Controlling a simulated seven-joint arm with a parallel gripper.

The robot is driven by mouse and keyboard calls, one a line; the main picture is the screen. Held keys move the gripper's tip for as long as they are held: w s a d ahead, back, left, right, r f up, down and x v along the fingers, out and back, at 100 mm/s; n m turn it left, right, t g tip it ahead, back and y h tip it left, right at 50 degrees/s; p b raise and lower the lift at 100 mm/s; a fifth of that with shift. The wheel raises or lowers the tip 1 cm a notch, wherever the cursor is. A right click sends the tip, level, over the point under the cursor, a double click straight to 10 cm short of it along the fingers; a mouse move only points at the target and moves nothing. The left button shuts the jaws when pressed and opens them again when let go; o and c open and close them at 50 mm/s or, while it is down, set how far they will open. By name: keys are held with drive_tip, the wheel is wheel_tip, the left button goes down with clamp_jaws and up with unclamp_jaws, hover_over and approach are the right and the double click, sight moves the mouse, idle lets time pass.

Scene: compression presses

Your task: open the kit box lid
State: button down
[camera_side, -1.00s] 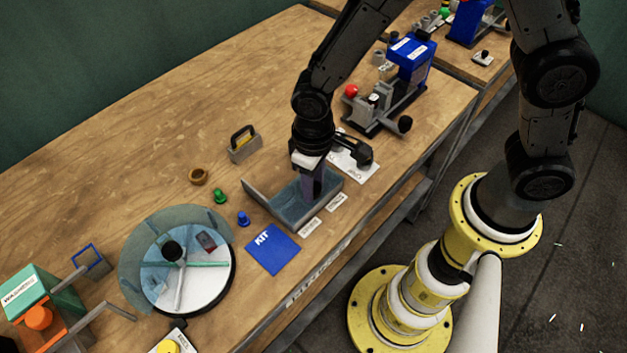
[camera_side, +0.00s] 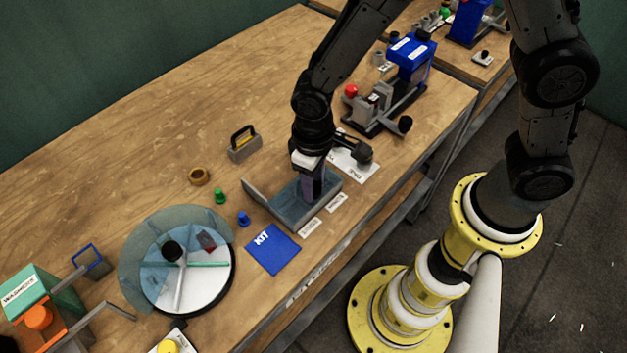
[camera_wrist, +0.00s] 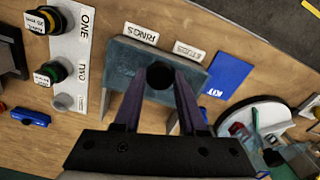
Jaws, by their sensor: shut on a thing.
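A grey box (camera_side: 263,204) with a smoky blue translucent top stands mid-table, and I take it for the kit box. In the wrist view the box (camera_wrist: 122,58) shows its bluish top, with a round black knob (camera_wrist: 159,77) near the middle. My gripper (camera_side: 311,190) points down over the right part of the box. In the wrist view my gripper (camera_wrist: 159,82) has its purple fingers shut on the black knob. The fingers hide the knob in the side view. I cannot tell whether the lid is raised.
Two white labels (camera_side: 310,227) lie in front of the box. A flat blue KIT square (camera_side: 272,250) lies left of them, then a round divided tray (camera_side: 200,287) with a translucent cover. A blue press (camera_side: 410,57) stands behind right. Bare wood lies at back left.

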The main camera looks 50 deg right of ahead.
drive_tip(key=w, duration=0.8)
drive_tip(key=shift+w+r, duration=0.1)
drive_tip(key=shift+c, duration=2.3)
unclamp_jaws()
wheel_tip(320, 180, up, 14)
